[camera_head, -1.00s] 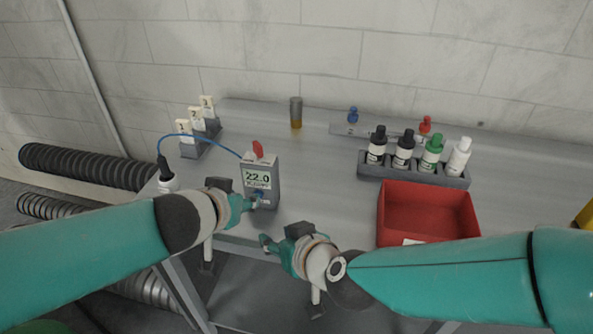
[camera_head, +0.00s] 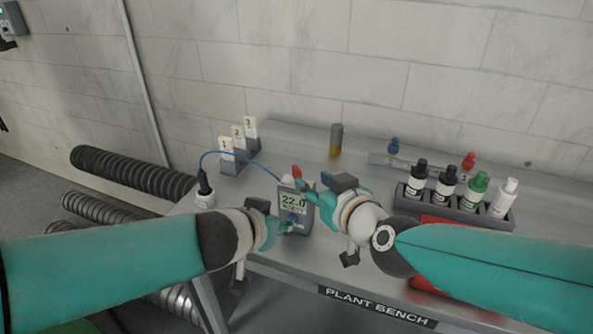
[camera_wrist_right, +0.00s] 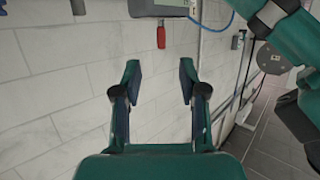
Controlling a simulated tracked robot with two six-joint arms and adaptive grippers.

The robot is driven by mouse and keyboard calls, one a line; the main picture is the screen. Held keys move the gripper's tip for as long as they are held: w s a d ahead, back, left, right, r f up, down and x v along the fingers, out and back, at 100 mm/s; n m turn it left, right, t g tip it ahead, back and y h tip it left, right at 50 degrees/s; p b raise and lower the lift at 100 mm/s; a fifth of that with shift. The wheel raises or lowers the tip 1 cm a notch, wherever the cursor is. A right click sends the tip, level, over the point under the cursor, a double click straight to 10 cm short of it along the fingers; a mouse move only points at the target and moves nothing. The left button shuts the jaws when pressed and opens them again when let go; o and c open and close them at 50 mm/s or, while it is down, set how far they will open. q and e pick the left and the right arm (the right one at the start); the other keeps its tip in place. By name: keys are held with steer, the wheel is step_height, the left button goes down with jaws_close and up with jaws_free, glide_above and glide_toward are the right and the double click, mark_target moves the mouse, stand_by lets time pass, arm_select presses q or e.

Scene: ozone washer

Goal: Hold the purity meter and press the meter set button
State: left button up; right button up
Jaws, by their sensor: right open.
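The purity meter (camera_head: 296,205), a grey box reading 22.0 with a red tab on top, is at the bench's front left. Its blue button (camera_head: 293,218) shows small, partly crowded by my left gripper. My left gripper (camera_head: 287,229) is at the meter's lower front; whether its fingers close on it is unclear. My right gripper (camera_head: 310,192) is by the meter's upper right side in the head view. In the right wrist view my right gripper (camera_wrist_right: 158,82) is open and empty; the meter's grey edge (camera_wrist_right: 158,7) and red tab are at the top, beyond the fingers.
A blue cable (camera_head: 235,153) runs from the meter to a black probe on a white holder (camera_head: 205,200). Numbered white blocks (camera_head: 227,148) stand behind. A bottle rack (camera_head: 455,210) is at right; a red tray (camera_head: 432,287) is mostly hidden by my right arm.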

mark_target(300, 173)
steer(key=x, duration=0.9)
steer(key=shift+w+f, duration=0.1)
jaws_close()
arm_select(q)
steer(key=shift+a, duration=0.15)
arm_select(e)
steer(key=shift+a, duration=0.15)
